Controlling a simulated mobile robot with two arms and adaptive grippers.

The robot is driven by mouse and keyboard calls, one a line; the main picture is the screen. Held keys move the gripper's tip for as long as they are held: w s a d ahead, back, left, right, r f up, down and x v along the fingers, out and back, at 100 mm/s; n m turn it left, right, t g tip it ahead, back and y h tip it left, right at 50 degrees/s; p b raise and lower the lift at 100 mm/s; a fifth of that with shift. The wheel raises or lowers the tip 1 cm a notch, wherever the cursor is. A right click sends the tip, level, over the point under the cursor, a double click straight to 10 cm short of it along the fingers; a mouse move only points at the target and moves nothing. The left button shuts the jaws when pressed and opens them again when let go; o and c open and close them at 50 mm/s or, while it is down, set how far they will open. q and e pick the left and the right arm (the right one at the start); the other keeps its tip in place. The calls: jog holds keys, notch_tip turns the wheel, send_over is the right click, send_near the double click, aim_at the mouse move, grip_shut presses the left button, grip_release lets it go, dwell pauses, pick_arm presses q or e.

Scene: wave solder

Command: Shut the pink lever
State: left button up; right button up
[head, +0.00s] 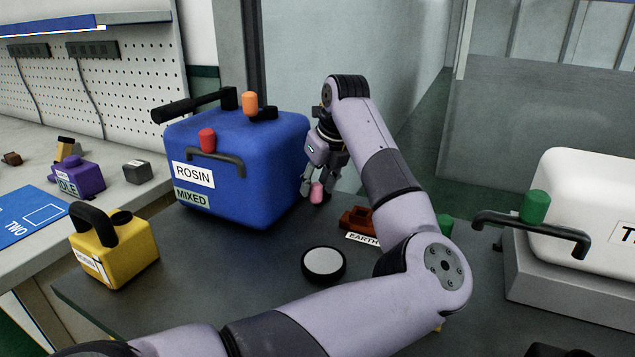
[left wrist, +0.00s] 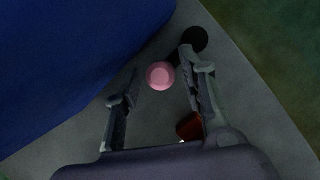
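The pink lever's knob (head: 317,193) is low beside the right side of the blue ROSIN box, above the dark table. In the left wrist view the round pink knob (left wrist: 160,75) lies between my finger tips, with a dark arm and a black disc (left wrist: 195,39) beyond it, partly hidden by a finger. My left gripper (head: 317,184) points down over the knob. Its fingers are apart, one on each side, with visible gaps in the left wrist view (left wrist: 160,65). I cannot tell the lever's exact angle. My right gripper is not in view.
The blue box (head: 250,150) stands close left of the gripper. A red block (head: 356,218) with an EARTH label is near it on the right. A white-topped disc (head: 324,264), yellow block (head: 115,252) and white box with black handle (head: 575,200) stand around the table (head: 230,265).

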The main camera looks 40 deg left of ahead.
pick_arm(q)
grip_shut()
jog(key=shift+s+a+m+t+b, duration=0.15)
jog(key=shift+a+m+t+b, duration=0.2)
jog(key=shift+m, duration=0.45)
jog(key=shift+o, duration=1.2)
grip_release()
jog(key=v, duration=0.8)
